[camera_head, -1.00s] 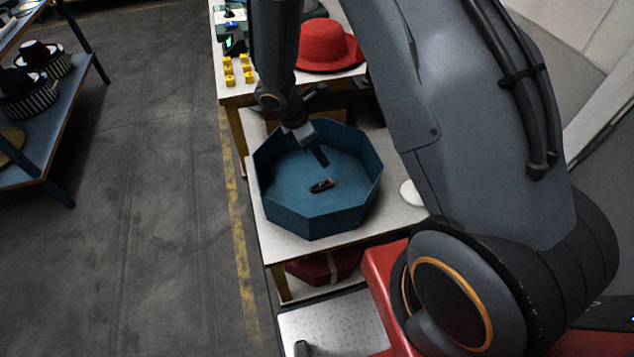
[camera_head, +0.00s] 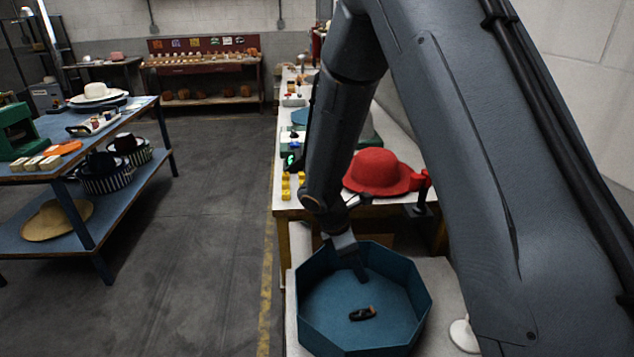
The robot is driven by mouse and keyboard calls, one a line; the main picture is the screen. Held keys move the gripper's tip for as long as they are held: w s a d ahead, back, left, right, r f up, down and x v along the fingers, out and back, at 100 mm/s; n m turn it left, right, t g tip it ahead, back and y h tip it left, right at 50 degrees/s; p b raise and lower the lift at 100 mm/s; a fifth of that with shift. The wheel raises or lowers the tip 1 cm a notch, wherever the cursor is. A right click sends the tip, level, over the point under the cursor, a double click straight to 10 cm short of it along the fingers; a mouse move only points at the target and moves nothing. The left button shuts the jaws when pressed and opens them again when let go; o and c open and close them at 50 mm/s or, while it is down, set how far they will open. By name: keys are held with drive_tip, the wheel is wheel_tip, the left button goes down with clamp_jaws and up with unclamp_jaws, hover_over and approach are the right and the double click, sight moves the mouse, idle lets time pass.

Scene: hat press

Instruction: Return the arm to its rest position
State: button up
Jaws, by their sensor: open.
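My arm comes in from the right and bends down to my gripper (camera_head: 357,270), which hangs over the far part of a blue octagonal box (camera_head: 312,322). The gripper is open, and nothing shows between its fingers. A small dark item with a brownish end (camera_head: 362,313) lies on the floor of the box, nearer than the gripper and apart from it.
A red hat (camera_head: 380,172) sits on the workbench behind the box, close to my arm, with several yellow blocks (camera_head: 286,188) to its left. A blue two-level table (camera_head: 140,185) with hats stands at the left. The floor (camera_head: 200,200) between is clear.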

drive_tip(key=s+d+r+m+y, duration=0.2)
drive_tip(key=s+r+m, duration=0.4)
drive_tip(key=m, duration=0.3)
drive_tip(key=s+d+r+m+t+y, duration=0.1)
drive_tip(key=s+r+m+y, duration=0.1)
drive_tip(key=s+r+m, duration=0.5)
drive_tip(key=s+m, duration=0.1)
drive_tip(key=m, duration=0.2)
drive_tip(key=shift+s+d+r, duration=0.15)
drive_tip(key=shift+s+d, duration=0.2)
